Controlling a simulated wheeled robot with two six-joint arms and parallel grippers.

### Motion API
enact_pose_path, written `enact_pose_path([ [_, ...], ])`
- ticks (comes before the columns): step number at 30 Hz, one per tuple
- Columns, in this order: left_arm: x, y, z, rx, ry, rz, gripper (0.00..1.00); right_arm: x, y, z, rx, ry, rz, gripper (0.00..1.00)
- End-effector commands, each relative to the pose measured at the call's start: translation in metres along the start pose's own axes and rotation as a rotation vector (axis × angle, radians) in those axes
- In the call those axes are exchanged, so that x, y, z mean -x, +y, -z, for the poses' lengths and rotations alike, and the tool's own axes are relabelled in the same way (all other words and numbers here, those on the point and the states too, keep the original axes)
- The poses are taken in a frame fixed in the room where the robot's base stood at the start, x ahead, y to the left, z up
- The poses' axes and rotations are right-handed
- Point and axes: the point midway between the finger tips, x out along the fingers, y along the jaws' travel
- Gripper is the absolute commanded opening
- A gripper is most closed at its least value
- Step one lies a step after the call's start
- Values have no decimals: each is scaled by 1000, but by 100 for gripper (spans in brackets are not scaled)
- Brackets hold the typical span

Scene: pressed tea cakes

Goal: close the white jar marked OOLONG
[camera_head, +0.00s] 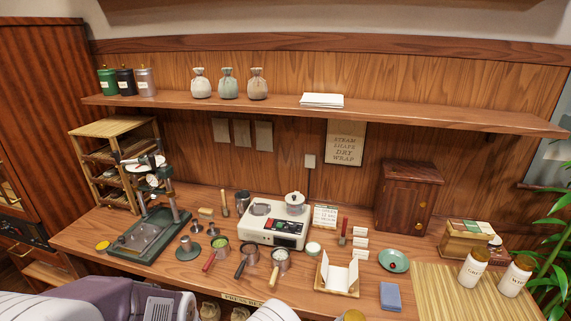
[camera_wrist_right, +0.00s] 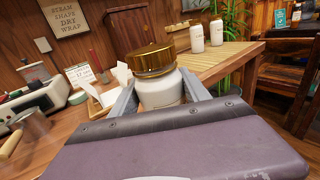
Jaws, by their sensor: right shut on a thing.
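My right gripper (camera_wrist_right: 160,92) is shut around a white jar (camera_wrist_right: 160,94), with one grey finger on each side of its body. A gold lid (camera_wrist_right: 153,60) sits at the jar's top and looks slightly tilted; I cannot tell how firmly it is seated. No label shows on this side, so I cannot read whether it says OOLONG. In the head view only a gold top (camera_head: 354,316) shows at the bottom edge; the right fingers are out of that frame. My left gripper (camera_head: 160,308) is low at the bottom left, its fingers unclear.
Two other white jars (camera_head: 473,268) (camera_head: 515,277) stand on the bamboo mat (camera_head: 440,295) at right. A paper wrap stand (camera_head: 338,276), blue block (camera_head: 390,296) and green saucer (camera_head: 394,261) are nearby. A yellow disc (camera_head: 102,246) lies far left beside the press (camera_head: 150,235).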

Motion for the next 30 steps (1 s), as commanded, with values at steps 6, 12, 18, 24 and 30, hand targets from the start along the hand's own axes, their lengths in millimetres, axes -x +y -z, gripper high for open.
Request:
enact_pose_path([
  [6, 0, 0, 0, 0, 0, 0, 80, 2, -18, 2, -2, 0, 76, 0],
  [12, 0, 0, 0, 0, 0, 0, 80, 1, -19, 2, -1, 0, 80, 0],
  [18, 0, 0, 0, 0, 0, 0, 80, 6, -13, 1, -2, 0, 64, 0],
  [24, 0, 0, 0, 0, 0, 0, 80, 28, 14, -3, -4, 1, -7, 0],
  [30, 0, 0, 0, 0, 0, 0, 80, 54, 44, -8, -4, 0, -88, 0],
])
